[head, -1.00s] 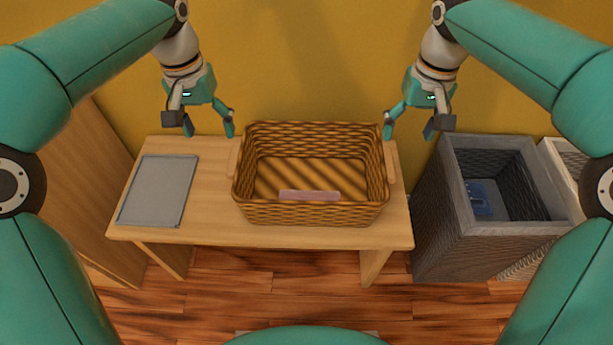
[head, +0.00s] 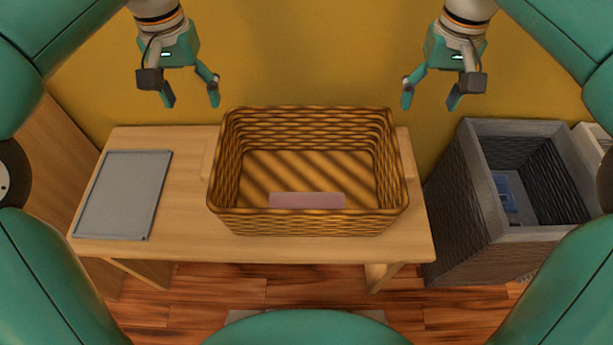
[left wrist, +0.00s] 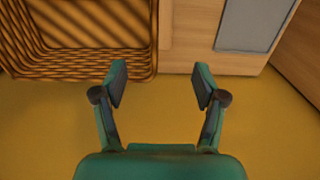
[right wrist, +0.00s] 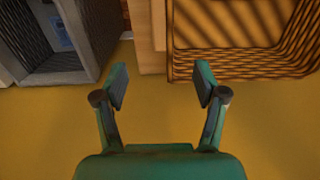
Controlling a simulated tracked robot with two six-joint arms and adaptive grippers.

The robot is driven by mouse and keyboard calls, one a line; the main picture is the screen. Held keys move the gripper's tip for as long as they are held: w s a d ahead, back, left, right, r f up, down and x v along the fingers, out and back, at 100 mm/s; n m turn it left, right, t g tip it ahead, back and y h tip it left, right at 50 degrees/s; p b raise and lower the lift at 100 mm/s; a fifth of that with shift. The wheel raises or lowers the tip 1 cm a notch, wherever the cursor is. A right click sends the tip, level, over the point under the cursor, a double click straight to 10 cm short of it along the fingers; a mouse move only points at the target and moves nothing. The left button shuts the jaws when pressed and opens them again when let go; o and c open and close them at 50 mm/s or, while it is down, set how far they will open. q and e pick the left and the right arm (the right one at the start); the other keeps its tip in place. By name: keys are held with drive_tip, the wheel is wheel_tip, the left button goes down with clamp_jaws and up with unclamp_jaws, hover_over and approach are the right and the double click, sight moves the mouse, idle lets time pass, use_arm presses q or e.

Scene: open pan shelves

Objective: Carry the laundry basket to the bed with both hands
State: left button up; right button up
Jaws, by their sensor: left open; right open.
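The brown woven laundry basket (head: 300,222) stands upright on a light wooden table (head: 187,205), with a flat pink piece (head: 306,200) inside. My left gripper (head: 191,100) is open and empty, above and beyond the basket's far left corner, apart from it. My right gripper (head: 430,102) is open and empty near the far right corner, also apart. The basket's edge shows at upper left in the left wrist view (left wrist: 152,40) and at upper right in the right wrist view (right wrist: 180,70). Nothing lies between either pair of fingers. No bed is in view.
A flat grey panel (head: 125,195) lies on the table left of the basket. A tall grey woven hamper (head: 460,205) with something blue (head: 506,190) inside stands at the table's right. A yellow wall (head: 310,50) is behind. Wooden floor (head: 215,285) shows in front.

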sight(212, 153)
use_arm(q)
drive_tip(key=shift+s+a+r, duration=0.15)
drive_tip(key=shift+s+a, duration=0.05)
drive_tip(key=shift+a, duration=0.05)
use_arm(e)
drive_tip(key=shift+a+r, duration=0.1)
drive_tip(key=shift+a, duration=0.1)
use_arm(q)
wheel_tip(212, 153, down, 17)
use_arm(e)
wheel_tip(212, 153, down, 17)
use_arm(q)
drive_tip(key=shift+c, duration=0.2)
use_arm(e)
drive_tip(key=shift+c, duration=0.2)
use_arm(q)
clamp_jaws()
use_arm(e)
clamp_jaws()
use_arm(q)
drive_tip(key=shift+r, duration=0.1)
use_arm(e)
drive_tip(key=shift+r, duration=0.1)
